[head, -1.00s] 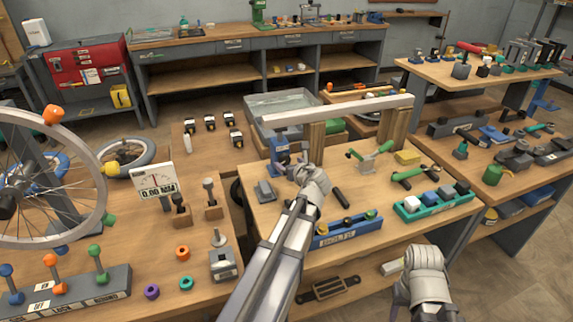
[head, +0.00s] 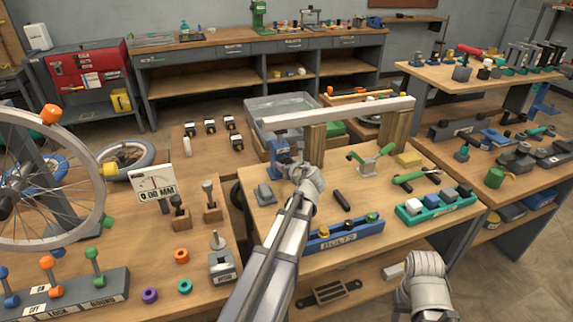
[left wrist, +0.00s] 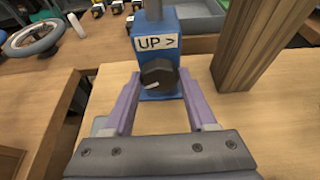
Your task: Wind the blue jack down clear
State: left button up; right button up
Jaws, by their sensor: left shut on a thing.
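The blue jack (head: 281,150) stands upright on the middle bench, below the left end of a pale beam (head: 340,110). In the left wrist view the jack (left wrist: 172,22) carries an "UP >" label and a black knob (left wrist: 158,75) with a white mark. A grey post rises from its top and leaves that view, so I cannot tell whether it touches the beam. My left gripper (left wrist: 158,78) is shut on the knob, one finger on each side. It also shows in the head view (head: 298,168). My right gripper (head: 425,275) is at the lower right, its fingers hidden.
Wooden posts (head: 396,135) support the beam. A blue bolt rack (head: 342,235), a green tray (head: 433,207) and green-handled clamps (head: 372,158) lie right of my left arm. A dial gauge (head: 155,182) and a spoked wheel (head: 40,180) stand on the left bench.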

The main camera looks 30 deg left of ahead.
pick_arm(q)
jog(key=c, duration=0.5)
jog(key=shift+s, duration=0.1)
jog(key=n, duration=0.1)
jog(key=n+t+h+b, duration=0.1)
jog(key=shift+s+f+n+t, duration=0.1)
jog(key=shift+f+n+t, duration=0.05)
jog(key=shift+n+t, duration=0.2)
jog(key=n+t+h+b, duration=0.1)
jog(key=n+b, duration=0.1)
jog(key=n, duration=0.1)
jog(key=shift+a+f+t, duration=0.1)
jog(key=shift+f+t, duration=0.05)
jog(key=shift+t, duration=0.2)
jog(key=shift+n+t+h+b, duration=0.3)
jog(key=shift+n+t+b, duration=0.5)
jog(key=shift+n, duration=0.45)
jog(key=shift+n+t+b, duration=0.3)
jog(key=shift+n+b, duration=0.25)
jog(key=shift+n, duration=0.25)
jog(key=o, duration=1.4)
jog(key=shift+c, duration=0.2)
